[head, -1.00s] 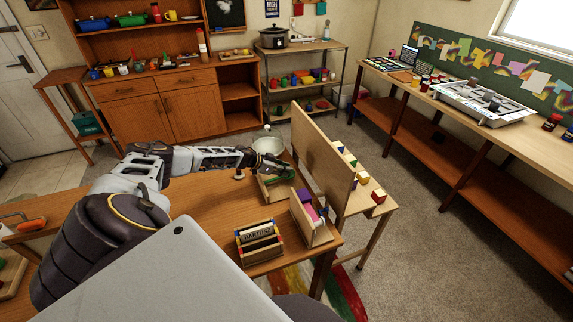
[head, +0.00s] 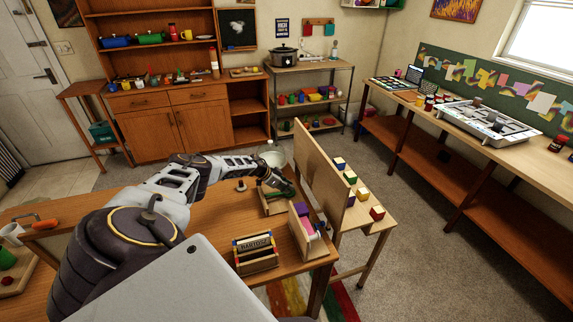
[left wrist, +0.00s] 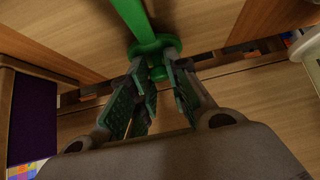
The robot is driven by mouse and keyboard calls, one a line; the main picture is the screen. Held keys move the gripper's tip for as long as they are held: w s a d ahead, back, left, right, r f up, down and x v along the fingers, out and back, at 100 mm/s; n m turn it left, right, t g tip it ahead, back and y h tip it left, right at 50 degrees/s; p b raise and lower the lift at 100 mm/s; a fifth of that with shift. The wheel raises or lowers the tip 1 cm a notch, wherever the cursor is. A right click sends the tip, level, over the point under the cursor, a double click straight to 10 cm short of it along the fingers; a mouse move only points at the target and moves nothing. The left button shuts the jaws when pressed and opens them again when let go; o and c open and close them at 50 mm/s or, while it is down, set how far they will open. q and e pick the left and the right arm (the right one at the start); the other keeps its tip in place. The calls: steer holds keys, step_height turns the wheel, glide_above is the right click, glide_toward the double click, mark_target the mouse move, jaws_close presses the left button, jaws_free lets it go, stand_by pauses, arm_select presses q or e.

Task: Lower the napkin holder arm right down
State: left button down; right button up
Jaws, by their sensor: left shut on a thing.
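The napkin holder (head: 268,209) is a light wooden tray near the far end of the brown table, with a green arm (head: 283,193) over it. In the left wrist view the green arm (left wrist: 131,14) is a rod with a round flange and a small knob at its near end. My left gripper (head: 289,187) reaches over the holder from the left. In the left wrist view its green-padded fingers (left wrist: 163,80) are shut on the knob end of the arm. The exact height of the arm is hard to tell. My right gripper is out of view.
A tall wooden panel (head: 318,172) stands close right of the holder. A wooden box with purple and pink contents (head: 307,235) and a labelled wooden caddy (head: 254,252) stand in front. A pale bowl (head: 275,158) is behind. Bare tabletop (head: 215,213) lies left of the holder.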

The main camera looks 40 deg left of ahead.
mark_target(275, 194)
arm_select(q)
steer(key=shift+w+d+r, duration=0.5)
steer(key=shift+w+d, duration=0.1)
steer(key=shift+w, duration=0.15)
steer(key=c, duration=1.6)
jaws_free()
steer(key=shift+c, duration=0.2)
steer(key=shift+o, duration=1.1)
steer(key=shift+w+d+f, duration=0.15)
steer(key=shift+w+d, duration=0.05)
steer(key=shift+w, duration=0.1)
steer(key=shift+o, duration=0.6)
steer(key=shift+w+a+f, duration=0.1)
steer(key=shift+f, duration=0.1)
steer(key=shift+s+a+r, duration=0.1)
steer(key=shift+s+a, duration=0.25)
steer(key=shift+s, duration=0.2)
steer(key=shift+s+a+r, duration=0.1)
steer(key=shift+v, duration=0.75)
steer(key=v, duration=0.9)
steer(key=shift+r, duration=0.25)
